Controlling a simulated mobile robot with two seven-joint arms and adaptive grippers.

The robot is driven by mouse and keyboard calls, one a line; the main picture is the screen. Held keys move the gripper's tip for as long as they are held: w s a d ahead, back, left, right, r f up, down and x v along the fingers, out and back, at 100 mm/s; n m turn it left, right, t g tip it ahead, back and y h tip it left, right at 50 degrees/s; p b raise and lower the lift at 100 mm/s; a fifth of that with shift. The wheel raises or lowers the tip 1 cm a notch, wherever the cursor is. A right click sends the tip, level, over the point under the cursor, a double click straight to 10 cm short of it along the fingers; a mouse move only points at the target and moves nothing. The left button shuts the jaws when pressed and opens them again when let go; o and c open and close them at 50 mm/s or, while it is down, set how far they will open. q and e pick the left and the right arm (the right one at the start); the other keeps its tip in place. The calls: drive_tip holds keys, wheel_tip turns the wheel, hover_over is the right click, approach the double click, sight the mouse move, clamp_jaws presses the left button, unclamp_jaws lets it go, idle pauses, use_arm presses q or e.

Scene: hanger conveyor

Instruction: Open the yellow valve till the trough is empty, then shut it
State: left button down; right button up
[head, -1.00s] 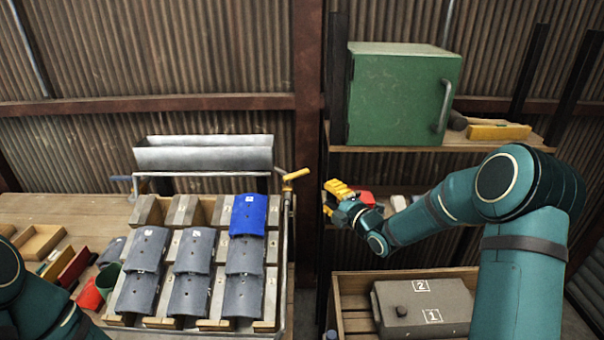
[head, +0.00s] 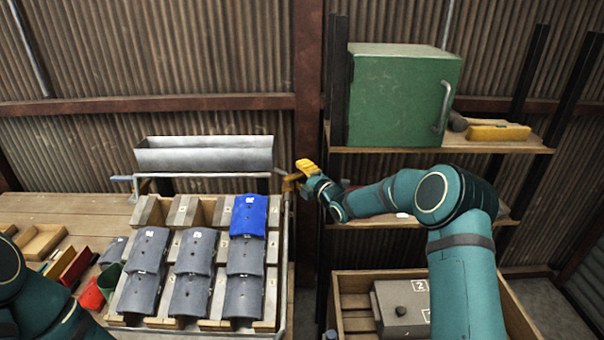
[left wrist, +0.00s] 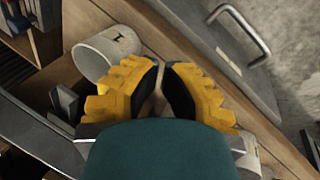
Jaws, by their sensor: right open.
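The trough (head: 204,158) is a long grey metal channel at the back of the bench in the head view. I cannot tell how much it holds. The yellow valve (head: 290,183) is at its right end, on the pipe, partly hidden by my right gripper. My right gripper (head: 304,167) is open with its yellow fingers at the valve handle; I cannot tell whether they touch it. My left gripper (left wrist: 161,68) shows only in the left wrist view, its fingertips close with a narrow gap and nothing seen between them.
Grey curved tiles (head: 190,295) and a blue one (head: 248,215) lie on a rack before the trough. A dark post (head: 308,120) and a shelf with a green cabinet (head: 402,97) stand to the right. A white mug (left wrist: 106,52) lies near my left gripper.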

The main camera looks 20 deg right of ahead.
drive_tip(key=shift+w, duration=0.15)
clamp_jaws()
idle(0.4)
